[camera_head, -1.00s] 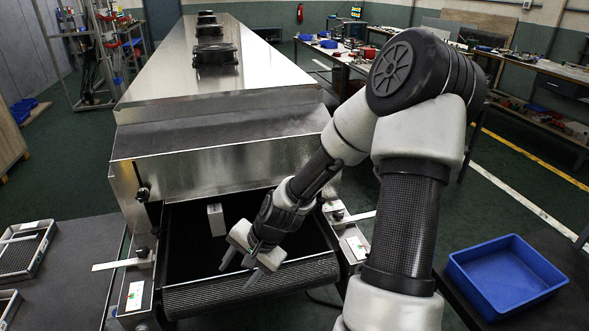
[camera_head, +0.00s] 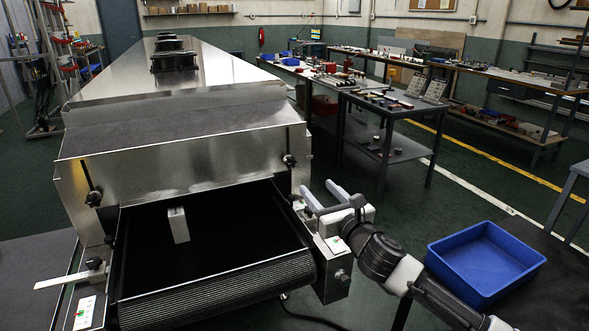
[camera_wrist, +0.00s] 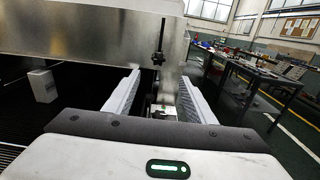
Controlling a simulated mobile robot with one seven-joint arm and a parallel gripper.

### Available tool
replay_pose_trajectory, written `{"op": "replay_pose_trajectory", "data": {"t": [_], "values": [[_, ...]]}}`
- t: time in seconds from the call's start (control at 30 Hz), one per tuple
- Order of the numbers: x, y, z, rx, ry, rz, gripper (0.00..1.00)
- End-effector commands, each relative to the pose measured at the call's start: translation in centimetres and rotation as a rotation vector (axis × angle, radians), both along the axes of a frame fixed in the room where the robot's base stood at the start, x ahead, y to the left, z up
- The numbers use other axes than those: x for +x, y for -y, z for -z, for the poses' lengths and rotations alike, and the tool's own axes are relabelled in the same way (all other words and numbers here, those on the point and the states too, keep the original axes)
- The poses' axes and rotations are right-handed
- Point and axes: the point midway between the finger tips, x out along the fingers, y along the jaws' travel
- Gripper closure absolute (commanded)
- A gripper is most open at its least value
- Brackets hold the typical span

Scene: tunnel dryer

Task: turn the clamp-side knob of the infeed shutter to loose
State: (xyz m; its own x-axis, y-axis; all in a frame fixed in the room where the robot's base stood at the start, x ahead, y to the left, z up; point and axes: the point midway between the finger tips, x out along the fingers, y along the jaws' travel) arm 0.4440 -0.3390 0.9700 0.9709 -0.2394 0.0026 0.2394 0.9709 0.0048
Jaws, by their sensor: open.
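The infeed shutter (camera_head: 190,165) is the metal front panel over the belt mouth. I cannot tell from a label which is the clamp-side one. My gripper (camera_head: 318,188) is open and empty, right of the belt and lower than the right knob, its fingers pointing toward the dryer. In the wrist view the right knob (camera_wrist: 158,58) shows beyond and between the open fingertips (camera_wrist: 162,78), apart from them.
A small white block (camera_head: 178,225) is on the black belt (camera_head: 230,225). Side rails flank the belt, with a flat metal bar (camera_head: 62,280) at left. A blue bin (camera_head: 485,262) stands at right. Workbenches (camera_head: 390,105) stand behind; floor between is clear.

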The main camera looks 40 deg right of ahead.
Motion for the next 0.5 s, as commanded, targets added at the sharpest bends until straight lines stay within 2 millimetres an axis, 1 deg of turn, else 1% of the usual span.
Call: {"op": "replay_pose_trajectory", "data": {"t": [0.17,0.5], "values": [[2.8,0.3,0.2,-0.002,-0.001,-0.008,0.5],[10.1,2.1,0.2,-0.004,-0.004,-0.008,0.5]]}}
